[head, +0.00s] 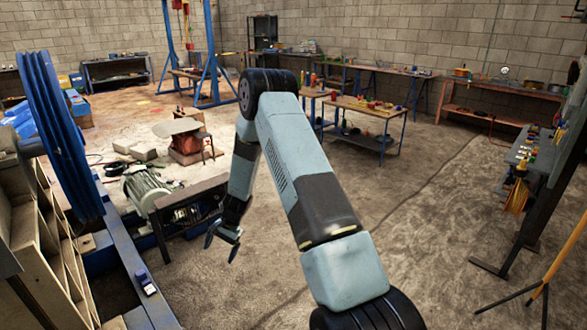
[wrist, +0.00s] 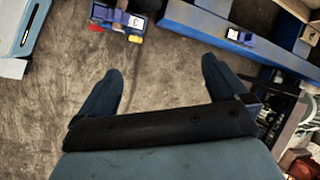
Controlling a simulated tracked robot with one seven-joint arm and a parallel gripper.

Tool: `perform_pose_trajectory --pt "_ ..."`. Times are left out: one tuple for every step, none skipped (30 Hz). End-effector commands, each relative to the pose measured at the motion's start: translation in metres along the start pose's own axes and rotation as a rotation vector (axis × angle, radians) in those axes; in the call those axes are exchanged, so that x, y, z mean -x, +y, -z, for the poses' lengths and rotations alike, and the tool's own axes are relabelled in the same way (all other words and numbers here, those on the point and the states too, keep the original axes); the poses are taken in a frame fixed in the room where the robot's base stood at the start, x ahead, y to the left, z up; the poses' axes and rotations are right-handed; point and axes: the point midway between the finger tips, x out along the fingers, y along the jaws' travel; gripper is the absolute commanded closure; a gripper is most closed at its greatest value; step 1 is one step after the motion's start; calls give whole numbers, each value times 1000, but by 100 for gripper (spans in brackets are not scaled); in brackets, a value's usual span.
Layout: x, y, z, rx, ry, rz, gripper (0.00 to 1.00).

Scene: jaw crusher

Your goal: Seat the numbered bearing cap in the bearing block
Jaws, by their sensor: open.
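My gripper (head: 221,248) is open and empty, hanging over the floor to the right of the blue machine frame. In the wrist view my gripper (wrist: 160,70) has its two dark fingers wide apart with only floor between them. A blue part with a white label that seems to read 3 (wrist: 133,21) lies at the top left of the wrist view, beside red and yellow pieces. A small blue block with a pale label (wrist: 240,37) sits on the blue beam. It also shows in the head view (head: 147,283). I cannot tell for sure which is cap or block.
The blue beam (wrist: 205,22) of the crusher frame runs along the left in the head view, near a large blue wheel (head: 58,130). A motor (head: 147,190) and dark frame stand behind my gripper. The floor (head: 245,285) to the right is open.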

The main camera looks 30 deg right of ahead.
Motion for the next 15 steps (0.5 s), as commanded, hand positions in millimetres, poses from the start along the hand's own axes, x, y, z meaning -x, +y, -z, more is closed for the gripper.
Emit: perform_pose_trajectory --pt "22 -7 -6 30 14 4 0" --pt "33 -10 -9 48 21 3 0" --pt "48 -13 -14 70 31 4 0" --pt "59 -16 -18 88 38 4 0" --pt "70 -18 -22 105 45 3 0" --pt "84 -20 -27 127 53 2 0" --pt "95 -22 -32 145 61 1 0" --pt "106 -24 -36 162 68 1 0" --pt "120 -26 -42 183 78 0 0" --pt "131 -27 -46 200 86 -1 0" --pt "141 -27 -51 216 93 -3 0" --pt "154 -28 -58 237 103 -5 0" --pt "164 -28 -63 254 111 -6 0" --pt "174 -29 -68 269 120 -7 0" --pt "188 -28 -75 289 130 -10 0"
